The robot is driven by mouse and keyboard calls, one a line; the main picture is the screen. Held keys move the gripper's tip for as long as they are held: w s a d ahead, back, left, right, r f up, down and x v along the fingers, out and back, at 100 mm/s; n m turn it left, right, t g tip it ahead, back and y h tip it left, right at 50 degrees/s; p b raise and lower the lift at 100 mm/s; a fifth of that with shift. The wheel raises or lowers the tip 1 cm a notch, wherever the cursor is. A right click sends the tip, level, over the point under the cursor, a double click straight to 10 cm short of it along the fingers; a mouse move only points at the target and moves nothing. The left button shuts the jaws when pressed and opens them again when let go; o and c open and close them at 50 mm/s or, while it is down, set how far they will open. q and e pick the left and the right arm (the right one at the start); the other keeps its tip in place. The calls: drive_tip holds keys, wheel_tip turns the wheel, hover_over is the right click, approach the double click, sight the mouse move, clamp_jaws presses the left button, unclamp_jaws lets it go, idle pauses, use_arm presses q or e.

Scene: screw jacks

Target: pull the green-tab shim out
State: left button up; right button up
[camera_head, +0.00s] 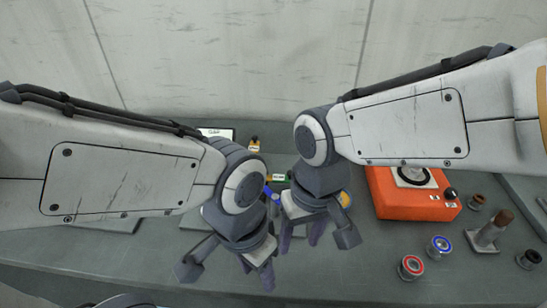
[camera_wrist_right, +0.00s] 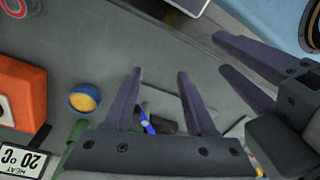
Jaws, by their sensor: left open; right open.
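A green part (camera_wrist_right: 74,140) also shows at the lower left of the right wrist view, partly behind the gripper.
A blue-handled item (camera_wrist_right: 147,121) lies beyond my right fingers.

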drive_tip(key=w+a+r+m+p, duration=0.2)
drive_tip(key=w+m, duration=0.2)
drive_tip(key=w, duration=0.4)
drive_tip(key=w+a+r+m+p, duration=0.15)
drive_tip(key=w+m, duration=0.25)
drive_tip(key=w, duration=0.4)
drive_tip(key=m+p, duration=0.3)
drive_tip(key=m, duration=0.2)
hover_over(291, 171)
drive_tip(key=f, duration=0.1)
drive_tip(key=shift+h, duration=0.4)
wheel_tip(291, 171, down, 11)
drive_tip(key=shift+s+r+p, duration=0.15)
drive_tip(key=shift+p, duration=0.75)
clamp_jaws()
